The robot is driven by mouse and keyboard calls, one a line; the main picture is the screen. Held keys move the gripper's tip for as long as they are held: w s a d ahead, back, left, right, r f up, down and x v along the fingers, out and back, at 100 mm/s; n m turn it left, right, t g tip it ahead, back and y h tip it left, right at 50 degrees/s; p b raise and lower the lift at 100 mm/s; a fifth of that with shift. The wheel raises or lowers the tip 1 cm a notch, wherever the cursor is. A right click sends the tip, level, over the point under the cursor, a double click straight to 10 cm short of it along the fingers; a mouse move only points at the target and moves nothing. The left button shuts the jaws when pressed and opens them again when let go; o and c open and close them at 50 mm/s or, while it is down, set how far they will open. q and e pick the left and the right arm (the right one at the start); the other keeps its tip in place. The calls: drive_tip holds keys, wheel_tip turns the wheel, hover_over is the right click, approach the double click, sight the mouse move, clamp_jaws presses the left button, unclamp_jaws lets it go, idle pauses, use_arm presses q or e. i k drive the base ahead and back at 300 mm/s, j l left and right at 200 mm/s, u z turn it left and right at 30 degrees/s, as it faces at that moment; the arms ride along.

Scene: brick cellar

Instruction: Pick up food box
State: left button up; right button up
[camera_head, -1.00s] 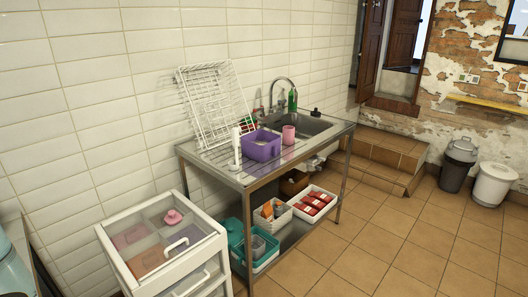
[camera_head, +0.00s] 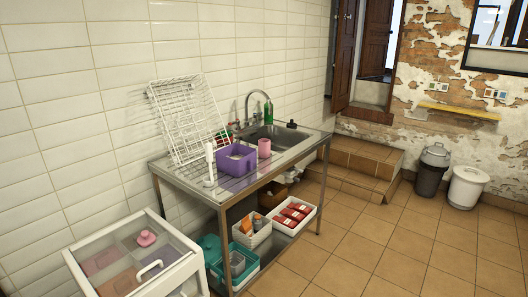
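I cannot tell for sure which thing is the food box. A white tray (camera_head: 311,224) on the lower shelf of the metal sink table holds several red packages (camera_head: 294,213). Left of it, a white basket (camera_head: 251,242) holds an orange item and other small things. A teal bin (camera_head: 215,283) with a lid and a clear container stands further left on that shelf. A purple box (camera_head: 237,161) sits on the table top. Neither of my grippers is in view.
The metal sink table (camera_head: 230,198) stands against the tiled wall with a white rack (camera_head: 186,118) and a pink cup (camera_head: 264,148). A white drawer unit (camera_head: 185,270) stands at the lower left. Two bins (camera_head: 433,168) stand at the right. The tiled floor (camera_head: 375,255) is clear.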

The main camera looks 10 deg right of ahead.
sight(264, 144)
drive_tip(key=i+l+u, duration=0.35)
drive_tip(key=i+l, duration=0.4)
